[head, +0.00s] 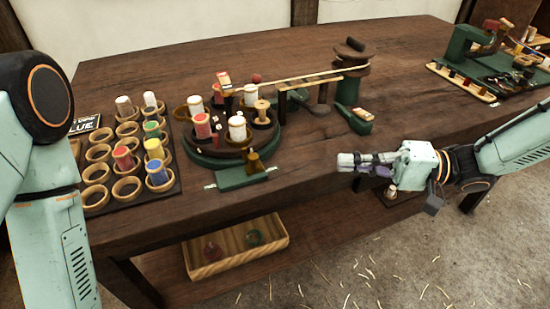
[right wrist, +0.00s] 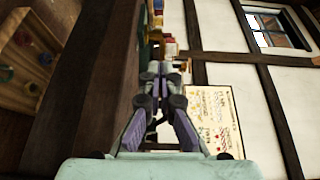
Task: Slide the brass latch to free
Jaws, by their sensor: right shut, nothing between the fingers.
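A small brass-coloured piece (head: 254,163), which looks like the latch, stands on a green base (head: 240,178) at the table's front edge. The base has small pale marks near both ends, too small to read. The piece sits nearer the base's right end. Behind it is a round green turntable (head: 192,155) carrying spools in cups. My right gripper (head: 345,160) is shut and empty at the front edge, well to the right of the brass piece and apart from it. Its fingers also show in the right wrist view (right wrist: 163,75). My left arm shows at the left; its gripper is out of view.
A rack of ring holders (head: 98,170) with coloured spools stands left. A green winding post (head: 348,88) and a small green block (head: 354,119) stand behind my right gripper. A wooden tray (head: 236,248) sits on the lower shelf. The table (head: 300,165) between brass piece and gripper looks clear.

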